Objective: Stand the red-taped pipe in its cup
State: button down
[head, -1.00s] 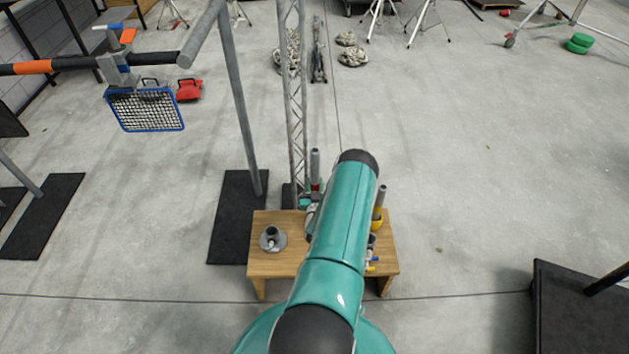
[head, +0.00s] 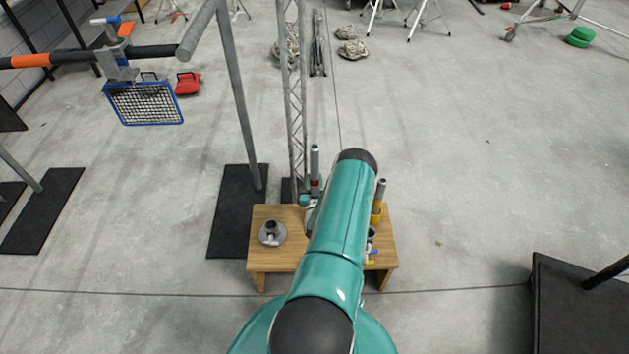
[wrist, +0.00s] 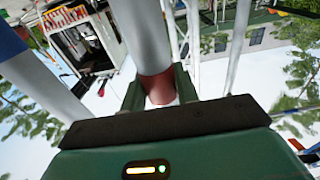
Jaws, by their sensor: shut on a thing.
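The red-taped pipe (head: 315,163) stands roughly upright beyond the far edge of a small wooden table, left of my arm. Its red tape band (wrist: 158,87) shows between my fingers in the wrist view. My gripper (wrist: 160,84) is shut on the pipe at this band. In the head view my arm hides most of the gripper and the pipe's lower end. A grey cup on a round flange (head: 272,232) stands on the table's left side, with a dark open mouth. Another dark cup (head: 371,234) is partly hidden at the right. I cannot tell which cup is the pipe's.
The wooden table (head: 262,258) sits below my arm. A yellow-based pipe (head: 379,200) stands at its right. A lattice tower (head: 294,110) and a grey post (head: 237,110) rise just behind. Open floor lies right of the table.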

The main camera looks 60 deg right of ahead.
jog(key=shift+f, duration=4.2)
jog(key=c, duration=1)
grip_release()
jog(key=shift+o, duration=0.2)
